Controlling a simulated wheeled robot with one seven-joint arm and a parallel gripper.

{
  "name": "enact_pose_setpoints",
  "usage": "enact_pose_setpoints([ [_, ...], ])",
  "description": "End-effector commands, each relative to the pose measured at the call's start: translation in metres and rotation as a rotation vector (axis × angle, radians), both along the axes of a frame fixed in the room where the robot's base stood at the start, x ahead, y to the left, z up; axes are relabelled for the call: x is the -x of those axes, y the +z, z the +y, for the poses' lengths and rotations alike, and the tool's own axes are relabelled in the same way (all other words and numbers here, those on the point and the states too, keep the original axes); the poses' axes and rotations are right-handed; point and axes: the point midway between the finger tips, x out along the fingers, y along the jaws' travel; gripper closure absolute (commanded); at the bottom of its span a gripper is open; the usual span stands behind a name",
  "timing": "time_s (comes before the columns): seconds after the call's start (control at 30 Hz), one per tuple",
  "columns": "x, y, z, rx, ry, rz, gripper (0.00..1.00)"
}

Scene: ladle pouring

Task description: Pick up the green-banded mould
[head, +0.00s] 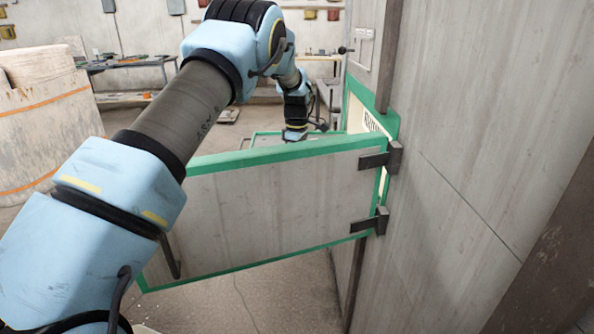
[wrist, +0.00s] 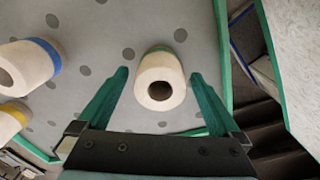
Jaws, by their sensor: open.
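The green-banded mould (wrist: 160,82) is a cream cylinder with a dark round hole in its end. Its green band shows at the far edge in the wrist view. It rests on a grey surface with dark round spots. My gripper (wrist: 162,80) is open, with one green finger on each side of the mould. Gaps show between the fingers and the mould; I cannot tell how far down the fingers reach. In the head view my arm reaches behind an open grey door, and the mould and the fingertips are hidden there.
A blue-banded mould (wrist: 28,66) and a yellow-banded mould (wrist: 12,118) stand to the left on the spotted surface (wrist: 105,50). Its green rim (wrist: 222,60) runs along the right. The open green-edged door (head: 270,205) hangs from the grey wall (head: 450,130) by dark hinges.

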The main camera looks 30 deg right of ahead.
Motion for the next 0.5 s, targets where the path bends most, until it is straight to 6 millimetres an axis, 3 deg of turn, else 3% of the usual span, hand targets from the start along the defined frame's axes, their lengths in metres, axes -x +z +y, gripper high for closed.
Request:
enact_pose_setpoints([
  [0.2, 0.0, -0.019, 0.0, 0.0, 0.0, 0.0, 0.0],
  [0.4, 0.0, -0.021, 0.0, 0.001, 0.0, -0.001, 0.0],
  [0.5, 0.0, -0.021, 0.0, 0.001, 0.0, -0.001, 0.09],
])
